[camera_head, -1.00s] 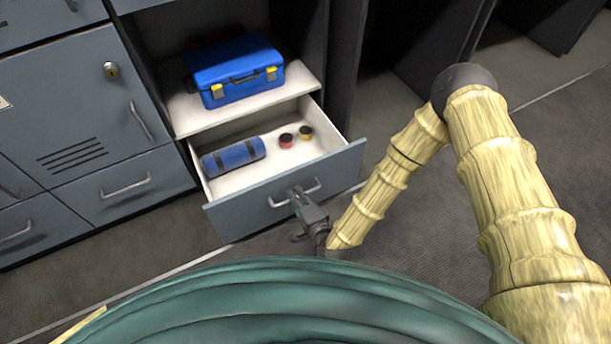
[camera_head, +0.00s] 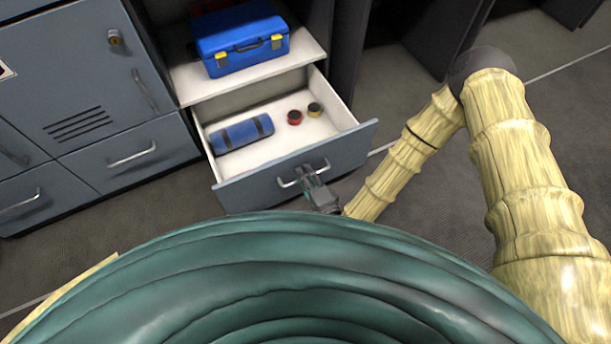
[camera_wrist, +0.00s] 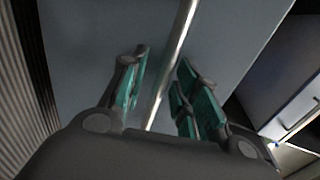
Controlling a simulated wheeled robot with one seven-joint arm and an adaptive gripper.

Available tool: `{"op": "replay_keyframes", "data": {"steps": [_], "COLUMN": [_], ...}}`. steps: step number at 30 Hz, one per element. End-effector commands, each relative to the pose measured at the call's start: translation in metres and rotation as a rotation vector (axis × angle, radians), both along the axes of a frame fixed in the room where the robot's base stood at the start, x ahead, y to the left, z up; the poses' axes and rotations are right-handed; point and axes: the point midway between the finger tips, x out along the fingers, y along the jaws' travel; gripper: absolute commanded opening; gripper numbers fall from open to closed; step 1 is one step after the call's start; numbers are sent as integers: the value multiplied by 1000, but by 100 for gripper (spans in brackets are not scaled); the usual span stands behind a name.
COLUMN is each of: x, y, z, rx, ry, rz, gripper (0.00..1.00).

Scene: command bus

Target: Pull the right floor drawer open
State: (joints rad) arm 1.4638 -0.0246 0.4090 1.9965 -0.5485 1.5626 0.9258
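The right floor drawer (camera_head: 335,158) stands well out from the cabinet, its inside in plain view. Its bar handle (camera_head: 318,163) is on the grey front. My gripper (camera_head: 308,174) is at this handle. In the wrist view the bar (camera_wrist: 170,75) runs between the two green-padded fingers of my gripper (camera_wrist: 168,88). The fingers are apart, with a visible gap on each side of the bar, so I see no firm grip. A blue roll (camera_head: 242,134), a red round item (camera_head: 294,117) and a dark yellow-edged one (camera_head: 315,109) lie inside the drawer.
A blue case (camera_head: 243,42) with yellow latches sits on the shelf above the drawer. Closed grey drawers and a door (camera_head: 85,90) are to the left. Dark upright panels stand to the right. Bare floor (camera_head: 120,215) lies before the cabinet.

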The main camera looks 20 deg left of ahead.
Motion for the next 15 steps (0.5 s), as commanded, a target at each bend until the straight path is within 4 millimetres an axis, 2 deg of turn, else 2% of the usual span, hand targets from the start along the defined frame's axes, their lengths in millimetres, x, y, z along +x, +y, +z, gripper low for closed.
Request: {"op": "replay_keyframes", "data": {"steps": [8,15], "x": [-1,-20], "y": [0,-16], "z": [0,5], "rx": [1,0], "ry": [1,3], "rz": [1,1], "gripper": [31,31]}}
